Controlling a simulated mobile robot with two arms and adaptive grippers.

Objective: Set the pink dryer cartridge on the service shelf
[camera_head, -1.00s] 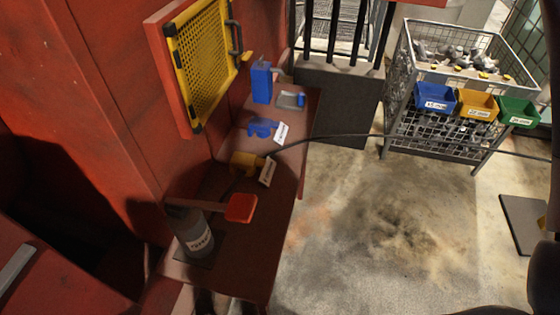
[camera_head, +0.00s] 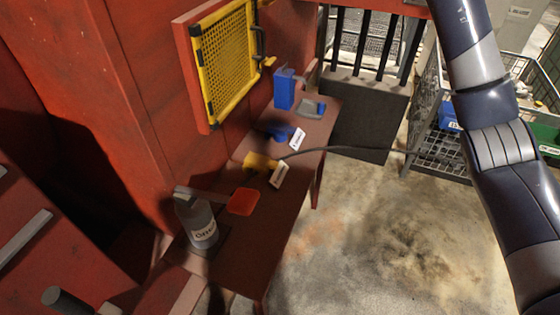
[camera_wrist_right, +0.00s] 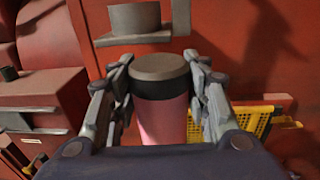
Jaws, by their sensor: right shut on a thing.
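The pink dryer cartridge (camera_wrist_right: 163,118) has a dark grey cap and shows in the right wrist view. My right gripper (camera_wrist_right: 160,82) is shut on it, with a finger on each side, and holds it upright. In the head view my right arm reaches down the right side, but its gripper and the cartridge are out of that view. The service shelf (camera_head: 238,262) is a dark red ledge along the red wall, left of centre. My left gripper is in neither view.
The shelf bears a grey labelled canister (camera_head: 197,223), a red pad (camera_head: 243,201), a yellow part (camera_head: 260,162) and blue parts (camera_head: 285,90). A yellow mesh panel (camera_head: 228,62) hangs above. A grey cylindrical fitting (camera_wrist_right: 135,18) is ahead of the gripper. Wire bins stand right.

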